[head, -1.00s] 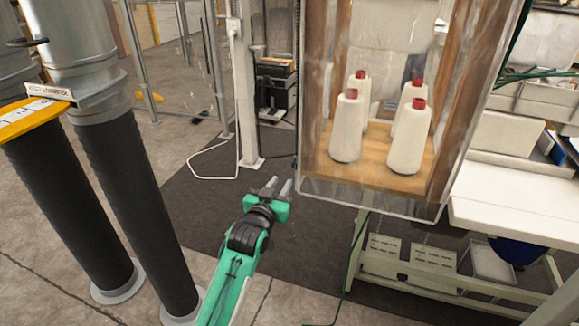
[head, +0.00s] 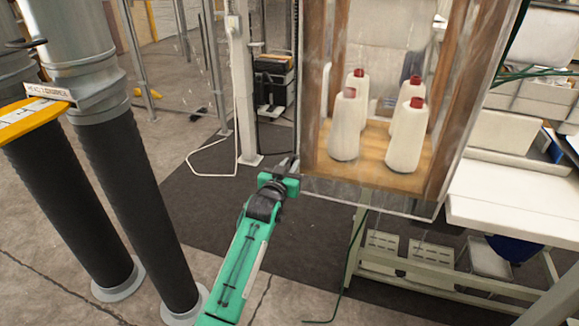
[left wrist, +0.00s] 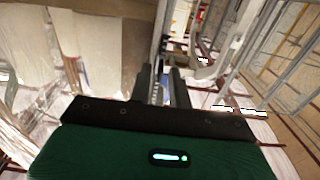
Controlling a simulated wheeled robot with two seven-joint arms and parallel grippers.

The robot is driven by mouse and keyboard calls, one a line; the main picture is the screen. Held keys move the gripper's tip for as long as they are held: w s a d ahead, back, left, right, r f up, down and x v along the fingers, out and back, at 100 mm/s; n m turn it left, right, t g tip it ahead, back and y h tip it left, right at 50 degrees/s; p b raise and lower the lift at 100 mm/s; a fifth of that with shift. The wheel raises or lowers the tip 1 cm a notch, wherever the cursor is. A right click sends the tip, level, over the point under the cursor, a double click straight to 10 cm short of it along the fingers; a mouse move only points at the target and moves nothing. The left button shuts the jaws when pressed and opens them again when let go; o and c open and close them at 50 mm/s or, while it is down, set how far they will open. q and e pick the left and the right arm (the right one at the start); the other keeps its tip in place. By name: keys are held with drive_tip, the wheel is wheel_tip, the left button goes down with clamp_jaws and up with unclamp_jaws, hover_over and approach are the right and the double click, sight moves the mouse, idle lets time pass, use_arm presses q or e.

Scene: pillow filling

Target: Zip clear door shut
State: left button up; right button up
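The clear door (head: 385,196) is a transparent panel across the front of a wood-lined cabinet in the head view. Behind it several white thread cones with red tops stand on a wooden shelf. My left gripper (head: 288,166) is at the door's lower left edge; I cannot tell whether it touches. In the left wrist view its two fingers (left wrist: 161,86) are apart, with a gap between them. A thin upright edge shows beyond that gap, and pale, blurred surfaces fill the left side. No zip can be made out. My right gripper is not in view.
Two thick black ribbed columns (head: 95,200) stand at the left. A white table (head: 510,215) stands at the right, and a low rack (head: 420,265) is below the cabinet. A dark mat (head: 220,210) covers the floor. A thin green cable (head: 352,260) hangs down.

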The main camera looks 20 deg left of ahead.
use_arm(q)
clamp_jaws()
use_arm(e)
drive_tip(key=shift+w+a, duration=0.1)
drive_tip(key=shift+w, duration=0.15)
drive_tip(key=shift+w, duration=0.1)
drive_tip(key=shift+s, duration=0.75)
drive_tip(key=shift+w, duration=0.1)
